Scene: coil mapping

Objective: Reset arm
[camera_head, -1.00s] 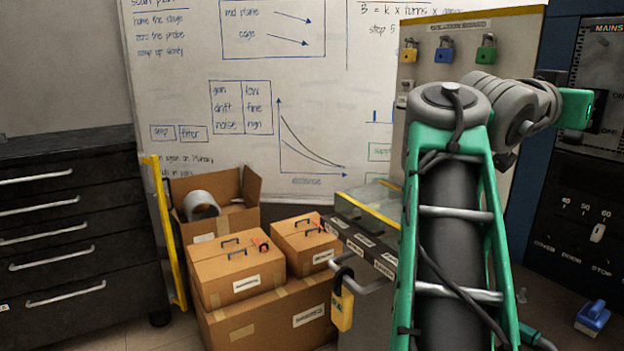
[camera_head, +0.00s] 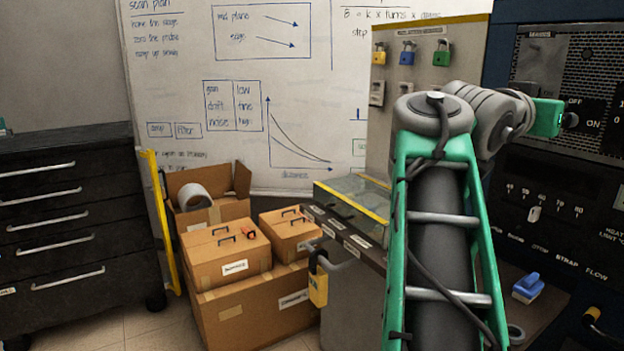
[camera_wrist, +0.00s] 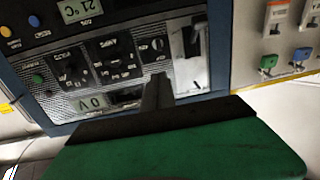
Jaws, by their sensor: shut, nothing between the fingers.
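My arm rises on the right of the head view and bends at the top, with its green hand (camera_head: 545,117) in front of the control panel (camera_head: 590,70). The fingers are hard to make out there, close to the panel's dark knob by the word ON; I cannot tell whether they touch it. In the wrist view my gripper (camera_wrist: 158,88) shows as dark fingers together, with nothing held, in front of the panel (camera_wrist: 75,75). That panel shows an upside-down display reading 0V (camera_wrist: 92,103) and several knobs.
A padlock board (camera_head: 432,25) stands left of the panel. A whiteboard (camera_head: 180,90) is behind. A blue-handled item (camera_head: 528,287) lies at lower right. Bare floor shows at lower left.

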